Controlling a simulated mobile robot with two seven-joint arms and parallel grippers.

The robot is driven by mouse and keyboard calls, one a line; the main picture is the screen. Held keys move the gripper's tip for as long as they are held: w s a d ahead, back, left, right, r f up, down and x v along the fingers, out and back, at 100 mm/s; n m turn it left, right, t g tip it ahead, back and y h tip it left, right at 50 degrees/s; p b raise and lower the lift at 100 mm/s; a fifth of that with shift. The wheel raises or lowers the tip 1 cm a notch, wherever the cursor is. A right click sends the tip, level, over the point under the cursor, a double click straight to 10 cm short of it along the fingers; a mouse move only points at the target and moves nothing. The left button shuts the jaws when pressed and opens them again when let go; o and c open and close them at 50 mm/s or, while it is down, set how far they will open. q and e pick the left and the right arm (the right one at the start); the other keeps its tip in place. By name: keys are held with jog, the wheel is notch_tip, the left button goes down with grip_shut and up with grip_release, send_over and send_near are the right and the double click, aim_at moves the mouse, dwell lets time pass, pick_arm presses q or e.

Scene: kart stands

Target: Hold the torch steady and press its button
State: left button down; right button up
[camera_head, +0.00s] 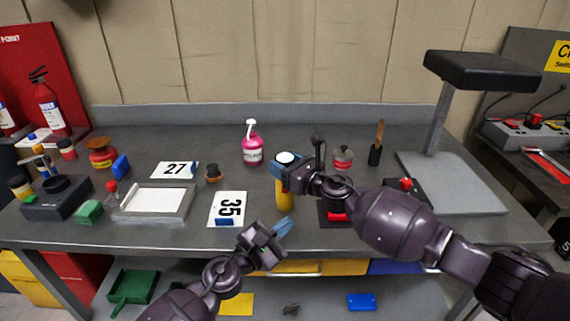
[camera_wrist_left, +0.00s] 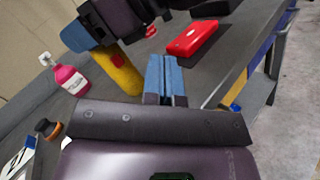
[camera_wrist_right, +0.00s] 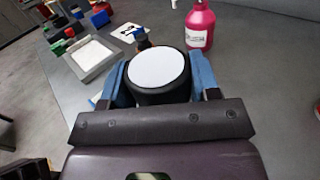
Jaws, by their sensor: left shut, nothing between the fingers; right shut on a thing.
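The torch stands upright on the grey table, with a yellow body (camera_head: 284,195) and a dark head with a white lens on top (camera_wrist_right: 158,68). My right gripper (camera_head: 287,172) is shut around the torch's head; its blue fingers show on either side of the head in the right wrist view. A red button (camera_wrist_left: 117,61) shows on the yellow body in the left wrist view. My left gripper (camera_head: 284,228) is shut and empty, its blue fingertips together in front of the torch, a little below and apart from it. They also show in the left wrist view (camera_wrist_left: 166,70).
A pink bottle (camera_head: 252,148) stands behind the torch. A red thing (camera_wrist_left: 191,37) lies to the torch's right. Number cards 35 (camera_head: 229,205) and 27 (camera_head: 174,170) and a framed tray (camera_head: 127,206) lie to the left. The table's front edge (camera_head: 180,240) is near my left gripper.

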aim_at(283, 196)
pick_arm(q)
jog(key=shift+w, duration=4.35)
jog(key=shift+w, duration=0.15)
jog(key=shift+w, duration=0.4)
jog(key=shift+s, duration=0.55)
jog(key=shift+s, duration=3.05)
